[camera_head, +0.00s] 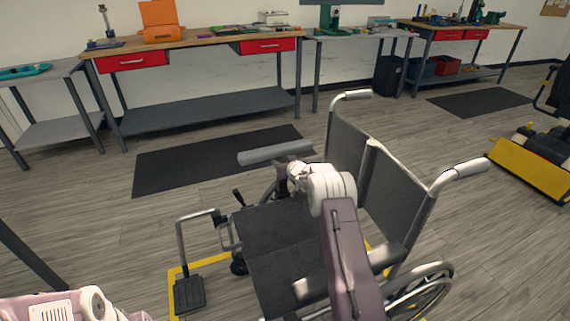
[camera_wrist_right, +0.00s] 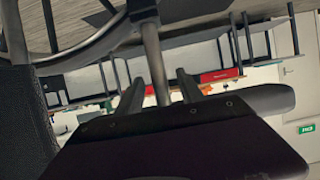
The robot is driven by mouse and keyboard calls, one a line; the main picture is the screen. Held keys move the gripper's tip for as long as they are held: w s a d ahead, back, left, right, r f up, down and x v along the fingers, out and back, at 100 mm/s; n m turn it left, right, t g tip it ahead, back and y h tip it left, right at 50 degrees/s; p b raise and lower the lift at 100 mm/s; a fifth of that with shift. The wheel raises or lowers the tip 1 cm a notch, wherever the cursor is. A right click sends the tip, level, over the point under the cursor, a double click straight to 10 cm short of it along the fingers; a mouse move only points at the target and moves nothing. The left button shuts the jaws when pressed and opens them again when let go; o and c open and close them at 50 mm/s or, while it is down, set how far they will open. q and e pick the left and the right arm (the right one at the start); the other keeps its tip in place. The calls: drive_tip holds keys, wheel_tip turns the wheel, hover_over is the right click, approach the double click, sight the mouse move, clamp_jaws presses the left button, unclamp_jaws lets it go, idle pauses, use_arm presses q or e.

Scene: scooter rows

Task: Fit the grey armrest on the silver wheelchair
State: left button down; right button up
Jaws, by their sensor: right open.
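The silver wheelchair (camera_head: 282,240) stands in the middle of the head view, with a dark seat and backrest and a near armrest pad. The grey armrest (camera_head: 275,152) lies level along its far side. In the wrist view, the armrest (camera_wrist_right: 262,98) shows beyond my right gripper's body. My right gripper (camera_wrist_right: 158,88) is open, with a dark finger on either side of a silver upright post (camera_wrist_right: 154,55). In the head view, its wrist hides the armrest's joint with the frame, so I cannot tell if it is seated. Only part of my left arm shows, bottom left.
Workbenches (camera_head: 200,42) with red drawers line the back wall. A dark mat (camera_head: 215,162) lies on the floor behind the wheelchair. A yellow-fronted scooter (camera_head: 530,165) stands at the right. The floor left of the wheelchair is mostly clear.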

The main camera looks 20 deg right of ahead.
drive_tip(key=p+v, duration=0.1)
drive_tip(key=v, duration=0.7)
drive_tip(key=shift+s+r+p, duration=0.2)
drive_tip(key=shift+s+p, duration=0.15)
drive_tip(key=shift+p, duration=0.05)
drive_tip(key=shift+f, duration=0.1)
